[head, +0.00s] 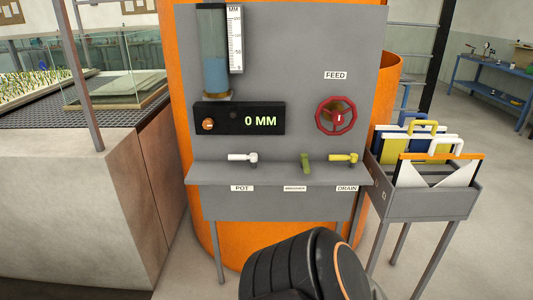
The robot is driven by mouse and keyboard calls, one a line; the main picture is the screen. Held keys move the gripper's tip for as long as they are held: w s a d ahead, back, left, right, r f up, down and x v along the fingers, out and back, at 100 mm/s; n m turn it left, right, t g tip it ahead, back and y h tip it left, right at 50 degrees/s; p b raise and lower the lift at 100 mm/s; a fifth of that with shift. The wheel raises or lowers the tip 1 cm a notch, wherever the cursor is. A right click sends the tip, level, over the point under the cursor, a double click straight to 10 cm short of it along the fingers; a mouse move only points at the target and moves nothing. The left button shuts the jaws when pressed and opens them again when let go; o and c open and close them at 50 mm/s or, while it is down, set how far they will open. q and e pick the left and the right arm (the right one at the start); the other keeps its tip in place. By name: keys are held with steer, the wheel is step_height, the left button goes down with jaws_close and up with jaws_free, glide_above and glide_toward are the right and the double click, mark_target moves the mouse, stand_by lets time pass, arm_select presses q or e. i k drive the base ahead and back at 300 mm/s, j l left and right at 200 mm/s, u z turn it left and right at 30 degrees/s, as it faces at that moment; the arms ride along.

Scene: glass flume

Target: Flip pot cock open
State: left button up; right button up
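The pot cock (242,157) has a white handle and sits on the grey panel (300,95) just above the POT label (242,188). Its handle lies level, pointing left from a grey body at its right end. The display (243,118) above it reads 0 MM. A clear cylinder (215,65) with blue liquid stands above the display beside a millimetre scale (236,40). Neither of my grippers is in view. A dark rounded part of my own body shows at the bottom middle, in front of the panel's stand.
A grey rack (430,200) of boards stands at the right. A concrete block (80,205) is at left.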

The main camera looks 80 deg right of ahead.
mark_target(253, 158)
steer(key=z, duration=2.4)
steer(key=i+j, duration=0.2)
steer(key=j, duration=0.15)
steer(key=i+j+z, duration=0.1)
steer(key=i+j, duration=0.35)
steer(key=j, duration=0.2)
steer(key=i+j+z, duration=0.15)
steer(key=j, duration=0.2)
steer(key=i+j, duration=0.2)
steer(key=j, duration=0.15)
steer(key=i+j+z, duration=0.1)
steer(key=j, duration=0.3)
steer(key=i+j, duration=0.3)
